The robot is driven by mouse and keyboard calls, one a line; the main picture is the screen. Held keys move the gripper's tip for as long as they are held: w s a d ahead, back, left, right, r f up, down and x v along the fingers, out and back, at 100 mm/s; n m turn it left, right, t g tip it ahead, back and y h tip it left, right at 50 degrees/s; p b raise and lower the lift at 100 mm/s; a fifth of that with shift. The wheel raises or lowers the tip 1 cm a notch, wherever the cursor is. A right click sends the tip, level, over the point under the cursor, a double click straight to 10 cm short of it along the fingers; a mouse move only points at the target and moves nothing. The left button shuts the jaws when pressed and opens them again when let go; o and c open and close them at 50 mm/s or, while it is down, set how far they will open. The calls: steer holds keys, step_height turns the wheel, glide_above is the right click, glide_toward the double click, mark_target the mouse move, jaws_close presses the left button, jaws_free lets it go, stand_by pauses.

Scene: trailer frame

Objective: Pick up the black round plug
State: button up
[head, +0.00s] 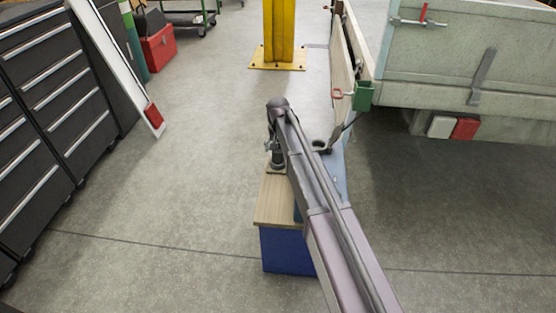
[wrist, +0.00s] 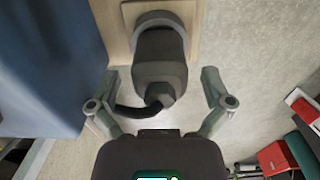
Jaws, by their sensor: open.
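The black round plug (wrist: 160,65) is a dark, blocky body with a round grey collar at one end, over a pale wooden board. A black cable (wrist: 130,112) curves from its near end to the left. My gripper (wrist: 160,76) is open, with one finger on each side of the plug and a visible gap at both sides. In the head view, my gripper (head: 274,150) points down over the wooden top (head: 277,205) of a blue stand. A dark round part there is mostly hidden by my gripper and arm, so I cannot tell the plug apart.
A blue block (wrist: 45,60) stands close on the left in the wrist view. A black ring-like part (head: 320,146) lies just right of my arm, near the trailer side (head: 345,50). A yellow post (head: 278,35) stands behind. The floor left of the blue stand (head: 285,248) is clear.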

steer(key=shift+f+b, duration=0.7)
steer(key=shift+f, duration=0.35)
steer(key=c, duration=0.8)
steer(key=shift+o, duration=0.2)
